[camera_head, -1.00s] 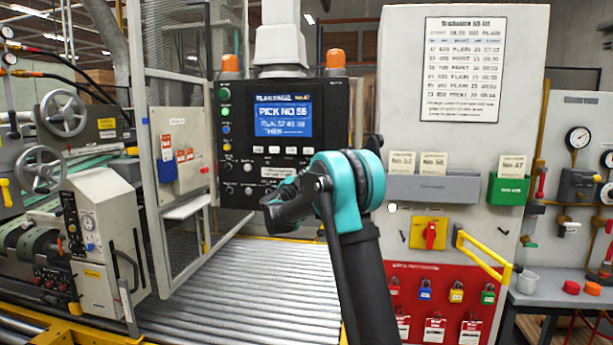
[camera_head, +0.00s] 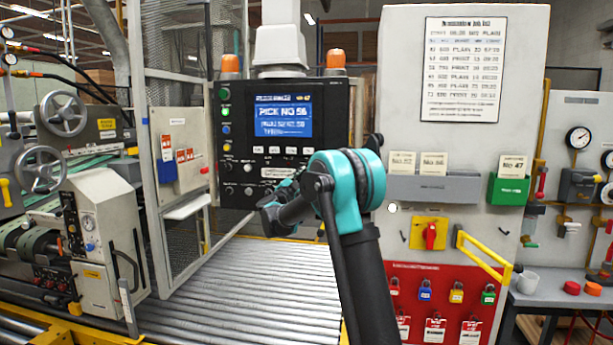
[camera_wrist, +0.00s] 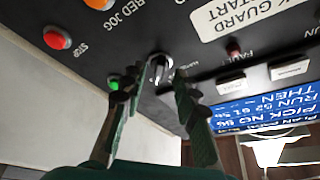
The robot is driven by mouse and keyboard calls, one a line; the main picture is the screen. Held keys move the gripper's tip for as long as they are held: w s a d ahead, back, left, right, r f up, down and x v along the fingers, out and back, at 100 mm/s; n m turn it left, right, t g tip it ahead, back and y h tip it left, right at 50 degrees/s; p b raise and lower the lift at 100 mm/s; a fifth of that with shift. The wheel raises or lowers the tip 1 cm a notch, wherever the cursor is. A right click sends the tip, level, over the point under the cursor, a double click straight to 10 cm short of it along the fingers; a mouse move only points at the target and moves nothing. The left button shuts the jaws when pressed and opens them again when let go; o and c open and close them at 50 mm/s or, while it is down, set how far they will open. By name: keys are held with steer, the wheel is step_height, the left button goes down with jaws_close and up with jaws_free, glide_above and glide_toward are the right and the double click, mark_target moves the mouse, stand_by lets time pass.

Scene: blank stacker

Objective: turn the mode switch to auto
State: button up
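The mode switch (camera_wrist: 158,68) appears to be the small black and silver knob on the dark control panel, seen upside down in the wrist view. Its label is partly hidden by a finger, so its setting cannot be read. My gripper (camera_wrist: 150,88) is open, with its two green-grey fingers on either side of the knob. Whether the fingertips touch it cannot be told. In the head view, my gripper's wrist end lies in front of the lower part of the control panel (camera_head: 335,105), and the fingers are mostly hidden there.
A red stop button (camera_wrist: 57,38), an orange button (camera_wrist: 99,3) and a green lamp (camera_wrist: 113,82) sit near the knob. Rollers (camera_head: 240,285) lie below. A mesh guard (camera_head: 185,240) stands left of the panel.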

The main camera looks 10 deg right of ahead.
steer(key=v, duration=1)
steer(key=shift+s, duration=0.15)
steer(key=s+a+f+n+g+y, duration=0.2)
steer(key=s+f+n+y, duration=0.9)
steer(key=s+n+y, duration=0.5)
steer(key=s+d+f+g+h, duration=0.1)
steer(key=s+d+f+g, duration=0.2)
steer(key=s+f, duration=0.5)
steer(key=s+d+f+g+h, duration=0.1)
steer(key=s+d+f+g, duration=0.3)
steer(key=s+f, duration=0.4)
steer(key=s+d+f+g+h, duration=0.2)
steer(key=s+d+f+g, duration=0.2)
steer(key=s, duration=1)
step_height(320, 180, down, 4)
steer(key=shift+d+r+n, duration=0.1)
steer(key=shift+d+n, duration=0.2)
steer(key=shift+d, duration=0.8)
